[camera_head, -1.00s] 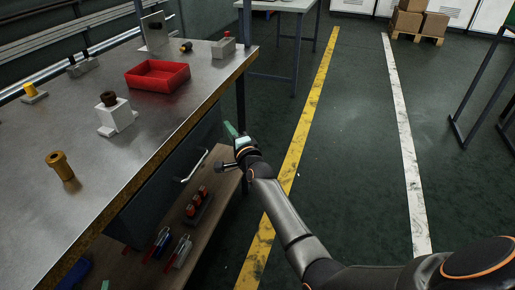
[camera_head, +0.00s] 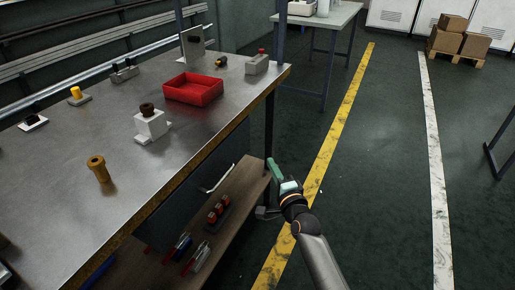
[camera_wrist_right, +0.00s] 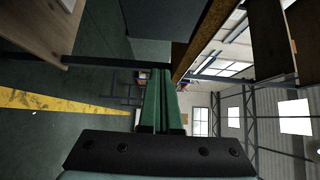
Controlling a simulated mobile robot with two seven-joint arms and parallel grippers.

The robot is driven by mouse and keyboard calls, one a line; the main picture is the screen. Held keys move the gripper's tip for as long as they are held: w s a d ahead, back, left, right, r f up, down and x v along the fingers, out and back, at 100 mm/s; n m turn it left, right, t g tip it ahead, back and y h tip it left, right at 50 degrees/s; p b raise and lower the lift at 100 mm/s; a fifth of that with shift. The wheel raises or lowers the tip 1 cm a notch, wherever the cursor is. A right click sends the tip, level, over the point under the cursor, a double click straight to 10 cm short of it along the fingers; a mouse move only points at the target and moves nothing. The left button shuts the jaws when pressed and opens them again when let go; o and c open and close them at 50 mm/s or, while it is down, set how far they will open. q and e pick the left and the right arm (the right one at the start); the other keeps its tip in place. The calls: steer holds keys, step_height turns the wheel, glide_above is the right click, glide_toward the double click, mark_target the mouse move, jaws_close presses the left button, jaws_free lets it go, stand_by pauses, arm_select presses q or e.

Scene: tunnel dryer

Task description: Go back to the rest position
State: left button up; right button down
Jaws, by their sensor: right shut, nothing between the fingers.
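My right gripper (camera_head: 272,168) is off the right edge of the metal workbench (camera_head: 120,205), over the floor side and lower than the bench top. It is shut and holds nothing. Its two green fingers (camera_wrist_right: 160,100) lie side by side in the right wrist view. My right forearm (camera_head: 322,262) comes up from the bottom of the head view. My left gripper is not in view.
On the bench stand a red tray (camera_head: 194,89), a brass part (camera_head: 98,169), a white block fixture (camera_head: 151,124) and a grey block (camera_head: 257,64). A lower shelf (camera_head: 240,200) holds tools. A table (camera_head: 325,17) stands behind. Open floor (camera_head: 385,180) lies right, boxes (camera_head: 475,44) far right.

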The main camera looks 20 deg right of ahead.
steer(key=s+a+f+n+g+y, duration=0.25)
steer(key=s+a+f+n, duration=0.2)
steer(key=s+n, duration=0.4)
steer(key=s+a+f+n+g+y, duration=0.1)
steer(key=s+a+f+n+g, duration=0.4)
steer(key=s, duration=0.6)
steer(key=s+a+f+n+g+y, duration=0.15)
steer(key=s+a+f+n, duration=0.25)
steer(key=s+f+n, duration=0.5)
arm_select(q)
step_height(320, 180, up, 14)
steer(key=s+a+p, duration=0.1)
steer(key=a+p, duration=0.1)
steer(key=p, duration=1.7)
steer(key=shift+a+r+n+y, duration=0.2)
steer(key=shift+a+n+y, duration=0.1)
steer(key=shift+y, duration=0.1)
arm_select(e)
step_height(320, 180, up, 17)
steer(key=s+d+m+h, duration=0.1)
steer(key=d, duration=0.1)
steer(key=shift+s+d, duration=0.2)
steer(key=shift+d, duration=0.2)
